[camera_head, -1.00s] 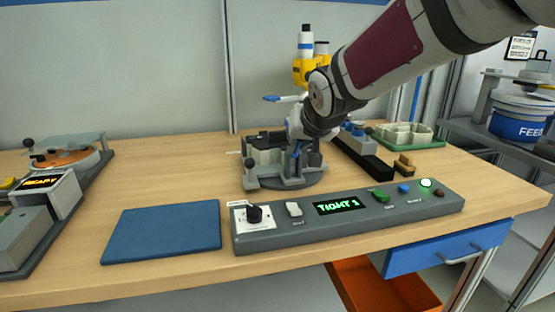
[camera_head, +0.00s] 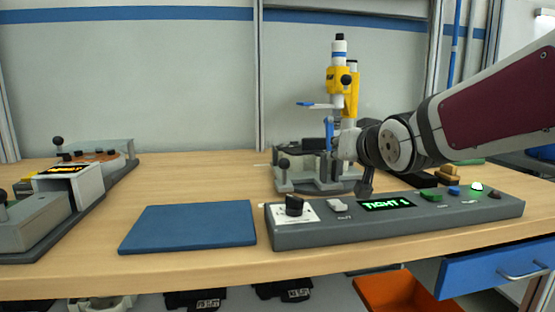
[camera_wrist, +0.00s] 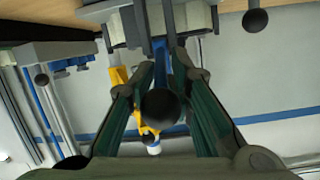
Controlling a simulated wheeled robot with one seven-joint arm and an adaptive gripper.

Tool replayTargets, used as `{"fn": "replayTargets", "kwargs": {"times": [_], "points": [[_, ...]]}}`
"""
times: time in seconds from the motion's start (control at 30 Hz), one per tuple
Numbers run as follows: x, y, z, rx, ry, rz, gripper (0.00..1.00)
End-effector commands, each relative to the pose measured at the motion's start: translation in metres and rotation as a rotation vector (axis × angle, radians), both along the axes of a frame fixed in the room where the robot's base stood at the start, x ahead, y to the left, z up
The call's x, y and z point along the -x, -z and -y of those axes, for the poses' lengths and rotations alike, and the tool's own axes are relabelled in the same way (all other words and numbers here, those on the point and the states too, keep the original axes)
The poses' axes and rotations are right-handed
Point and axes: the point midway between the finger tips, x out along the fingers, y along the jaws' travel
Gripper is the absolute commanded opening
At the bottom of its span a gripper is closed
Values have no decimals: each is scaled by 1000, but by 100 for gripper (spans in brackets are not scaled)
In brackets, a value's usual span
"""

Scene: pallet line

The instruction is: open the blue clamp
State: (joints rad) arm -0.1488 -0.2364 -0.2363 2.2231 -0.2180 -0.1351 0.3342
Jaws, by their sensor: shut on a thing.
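The blue clamp (camera_head: 329,132) shows as an upright blue lever on the grey fixture (camera_head: 300,180), at the right of the bench centre. In the wrist view the blue lever (camera_wrist: 160,50) runs between my fingers. A black ball knob (camera_wrist: 160,107) sits close to the camera between them. My gripper (camera_wrist: 165,65) is shut on the lever, one finger on each side. In the head view my wrist and arm cover the fixture's right side, and the fingertips are hard to make out.
A control box (camera_head: 400,219) reading "TIGHT" stands in front of the fixture. A blue mat (camera_head: 188,227) lies left of it. A yellow and white press (camera_head: 338,80) with a horizontal blue lever rises behind. An orange bin (camera_head: 400,292) is below the bench.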

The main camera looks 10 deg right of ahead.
Motion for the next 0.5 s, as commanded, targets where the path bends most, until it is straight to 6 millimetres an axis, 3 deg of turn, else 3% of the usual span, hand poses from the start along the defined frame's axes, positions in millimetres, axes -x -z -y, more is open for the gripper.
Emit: {"fn": "replayTargets", "kwargs": {"times": [0.5], "points": [[2,-1,3,0,-3,34,0]]}}
